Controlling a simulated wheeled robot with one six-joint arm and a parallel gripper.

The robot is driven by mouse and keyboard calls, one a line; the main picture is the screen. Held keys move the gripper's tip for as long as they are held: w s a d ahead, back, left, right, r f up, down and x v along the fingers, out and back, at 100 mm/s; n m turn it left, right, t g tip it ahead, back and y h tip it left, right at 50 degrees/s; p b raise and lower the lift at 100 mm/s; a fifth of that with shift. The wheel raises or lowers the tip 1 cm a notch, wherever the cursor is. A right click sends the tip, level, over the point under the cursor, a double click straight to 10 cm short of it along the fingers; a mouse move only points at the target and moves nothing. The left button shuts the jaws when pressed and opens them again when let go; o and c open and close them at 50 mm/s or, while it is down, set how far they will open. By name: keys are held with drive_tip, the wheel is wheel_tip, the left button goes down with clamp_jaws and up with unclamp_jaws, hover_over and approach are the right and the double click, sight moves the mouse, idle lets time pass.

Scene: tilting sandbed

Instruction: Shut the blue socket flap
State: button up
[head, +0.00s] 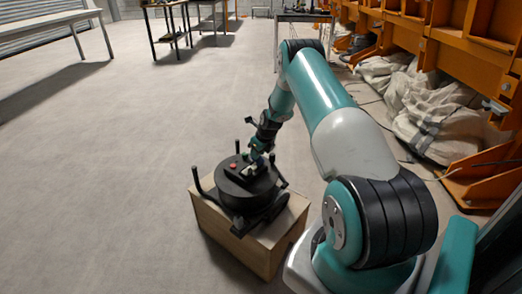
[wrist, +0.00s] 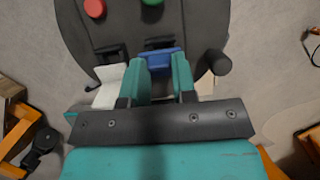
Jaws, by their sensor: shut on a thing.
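The blue socket flap (wrist: 164,63) shows in the wrist view at the near edge of a round black device (wrist: 130,32). My gripper (wrist: 160,68) has its two teal fingers on either side of the blue flap and is shut on it. The fingers hide part of the flap, and its exact angle is unclear. In the head view the device (head: 243,181) sits on a wooden box, with my gripper (head: 258,152) at its top far edge. The blue flap cannot be made out there.
A white flap (wrist: 108,88) sticks out left of my fingers. A red button (wrist: 95,8) and a green button (wrist: 152,2) lie beyond. A black post (wrist: 219,63) stands to the right. The wooden box (head: 240,240) has open floor to its left. Orange frames and sacks line the right.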

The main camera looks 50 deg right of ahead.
drive_tip(key=shift+w+f+g+b, duration=0.4)
drive_tip(key=shift+w+g+b, duration=0.25)
drive_tip(key=shift+g, duration=0.25)
drive_tip(key=g+b, duration=0.1)
drive_tip(key=f+b, duration=0.1)
drive_tip(key=shift+w+g+b, duration=0.3)
drive_tip(key=shift+g, duration=0.1)
drive_tip(key=g+b, duration=0.1)
drive_tip(key=b, duration=0.1)
drive_tip(key=g+b, duration=0.1)
drive_tip(key=b, duration=0.1)
drive_tip(key=shift+w+a+f, duration=0.1)
drive_tip(key=shift+w+f, duration=0.1)
drive_tip(key=shift+w, duration=0.15)
drive_tip(key=shift+g+b, duration=0.4)
drive_tip(key=shift+b, duration=0.1)
drive_tip(key=shift+r, duration=0.1)
drive_tip(key=o, duration=0.9)
drive_tip(key=shift+r, duration=0.1)
